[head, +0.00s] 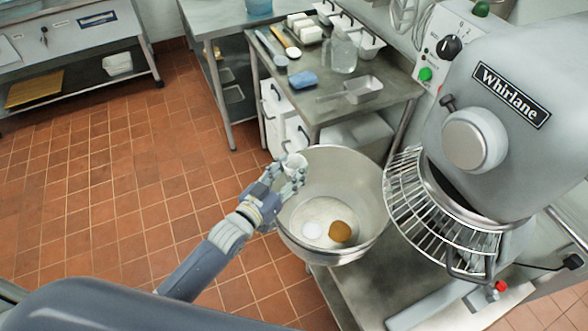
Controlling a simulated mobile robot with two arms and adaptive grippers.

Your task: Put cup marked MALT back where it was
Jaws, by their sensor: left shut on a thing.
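My left gripper (292,177) is at the upper left rim of a large steel mixing bowl (355,172). It is shut on a small pale cup (294,162), which sits between its fingers. No marking on the cup can be read from here. Inside the bowl, a white heap (312,230) and a brown heap (340,231) lie side by side on the bottom. My right gripper is not in view.
A grey mixer labelled Whirlane (510,95) with a wire guard (425,215) stands right of the bowl. Behind is a steel table (330,112) with a blue sponge (303,80), a clear jar (343,55) and a metal scoop (363,90). Tiled floor (110,200) lies open at left.

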